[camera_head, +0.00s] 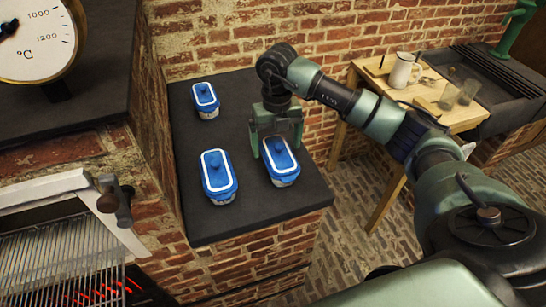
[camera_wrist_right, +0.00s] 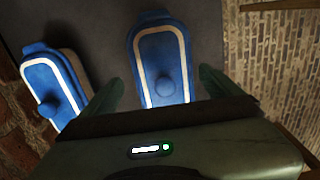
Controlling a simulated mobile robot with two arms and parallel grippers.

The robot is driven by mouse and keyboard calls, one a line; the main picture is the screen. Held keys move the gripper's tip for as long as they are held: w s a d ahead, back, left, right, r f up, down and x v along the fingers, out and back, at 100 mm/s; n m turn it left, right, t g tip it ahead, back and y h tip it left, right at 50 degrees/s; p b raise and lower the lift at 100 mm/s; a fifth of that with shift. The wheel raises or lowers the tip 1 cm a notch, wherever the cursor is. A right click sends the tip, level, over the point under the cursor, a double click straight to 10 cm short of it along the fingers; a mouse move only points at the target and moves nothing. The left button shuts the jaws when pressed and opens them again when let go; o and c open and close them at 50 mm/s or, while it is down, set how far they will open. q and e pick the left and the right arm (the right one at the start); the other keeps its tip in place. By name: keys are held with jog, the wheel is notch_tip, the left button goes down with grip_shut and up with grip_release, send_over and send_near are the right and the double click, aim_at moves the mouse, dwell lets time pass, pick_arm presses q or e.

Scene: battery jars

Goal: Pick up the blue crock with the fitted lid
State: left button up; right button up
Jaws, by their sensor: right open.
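Three blue-lidded crocks, each with a white band and a round knob, stand on a dark slab (camera_head: 262,215). One is at the back left (camera_head: 206,97), one at the front left (camera_head: 218,176) and one at the front right (camera_head: 283,165). My right gripper (camera_head: 277,146) is open and empty, its fingers at the far end of the front-right crock. In the right wrist view that crock (camera_wrist_right: 162,66) lies between the open fingers (camera_wrist_right: 160,92), with another crock (camera_wrist_right: 52,88) to the left. I cannot tell how well each lid fits. My left gripper is not in view.
A brick wall (camera_head: 235,30) stands behind the slab. A round temperature dial (camera_head: 38,42) and a furnace with a glowing grate (camera_head: 75,270) are at the left. The slab's front is clear.

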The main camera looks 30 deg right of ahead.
jog(key=f+p, duration=0.1)
jog(key=s+f, duration=0.1)
jog(key=shift+s+d+f+p, duration=0.1)
jog(key=shift+s+f+p, duration=0.05)
jog(key=shift+f+p, duration=0.2)
jog(key=f, duration=0.2)
jog(key=f+p, duration=0.1)
jog(key=shift+w+f, duration=0.2)
jog(key=shift+w, duration=0.1)
jog(key=shift+s+f, duration=0.1)
jog(key=c, duration=2)
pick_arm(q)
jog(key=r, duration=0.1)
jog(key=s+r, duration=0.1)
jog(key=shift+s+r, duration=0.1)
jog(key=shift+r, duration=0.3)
